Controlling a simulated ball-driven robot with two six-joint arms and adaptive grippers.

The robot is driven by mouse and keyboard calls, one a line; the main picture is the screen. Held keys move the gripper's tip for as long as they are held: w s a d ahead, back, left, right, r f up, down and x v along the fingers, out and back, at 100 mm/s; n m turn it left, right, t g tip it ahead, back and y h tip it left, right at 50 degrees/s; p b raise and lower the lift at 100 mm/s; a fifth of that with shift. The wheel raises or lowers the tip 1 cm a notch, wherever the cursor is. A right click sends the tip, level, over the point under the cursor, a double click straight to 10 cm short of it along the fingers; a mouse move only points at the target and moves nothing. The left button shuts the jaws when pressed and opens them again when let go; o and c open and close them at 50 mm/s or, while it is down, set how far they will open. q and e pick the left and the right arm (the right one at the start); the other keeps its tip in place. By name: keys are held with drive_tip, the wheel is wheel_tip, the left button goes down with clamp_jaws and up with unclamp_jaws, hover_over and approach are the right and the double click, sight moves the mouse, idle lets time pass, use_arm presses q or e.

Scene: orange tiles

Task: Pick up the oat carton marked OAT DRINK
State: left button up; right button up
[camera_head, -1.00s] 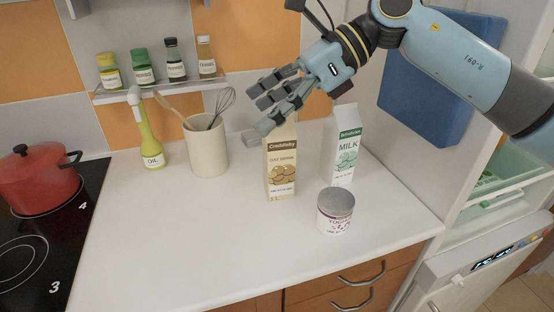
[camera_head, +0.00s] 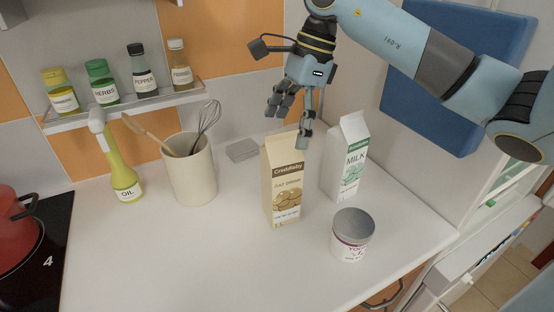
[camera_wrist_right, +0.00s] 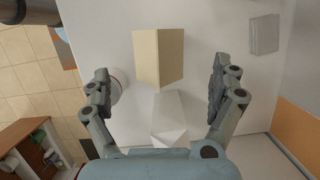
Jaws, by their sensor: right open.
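The oat carton (camera_head: 283,190), cream and brown with "OAT DRINK" on its front, stands upright on the white counter in the head view. In the right wrist view its plain top and side (camera_wrist_right: 158,58) show ahead, between the lines of the two fingers. My right gripper (camera_head: 290,118) is open and empty, pointing down above and slightly behind the carton, near its top. In the right wrist view the fingers (camera_wrist_right: 160,88) are spread wide with nothing held. My left gripper is not in view.
A milk carton (camera_head: 346,160) stands just right of the oat carton. A yogurt tin (camera_head: 351,237) stands in front right. A utensil crock (camera_head: 190,172) and an oil bottle (camera_head: 122,172) are to the left. The front counter (camera_head: 210,255) is clear.

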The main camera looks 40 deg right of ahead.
sight(276, 153)
drive_tip(key=shift+x, duration=0.8)
drive_tip(key=p+x, duration=0.1)
drive_tip(key=x, duration=0.1)
drive_tip(key=p+x, duration=0.1)
drive_tip(key=x, duration=0.1)
drive_tip(key=shift+a+f+p, duration=0.1)
drive_tip(key=shift+a+p, duration=0.3)
drive_tip(key=shift+a, duration=0.05)
drive_tip(key=shift+a+f, duration=0.1)
drive_tip(key=shift+f, duration=0.2)
drive_tip(key=shift+w+f, duration=0.1)
drive_tip(key=shift+f, duration=0.05)
drive_tip(key=shift+c, duration=0.2)
drive_tip(key=c, duration=1.6)
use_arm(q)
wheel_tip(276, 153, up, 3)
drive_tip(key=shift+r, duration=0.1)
use_arm(e)
drive_tip(key=shift+c, duration=0.8)
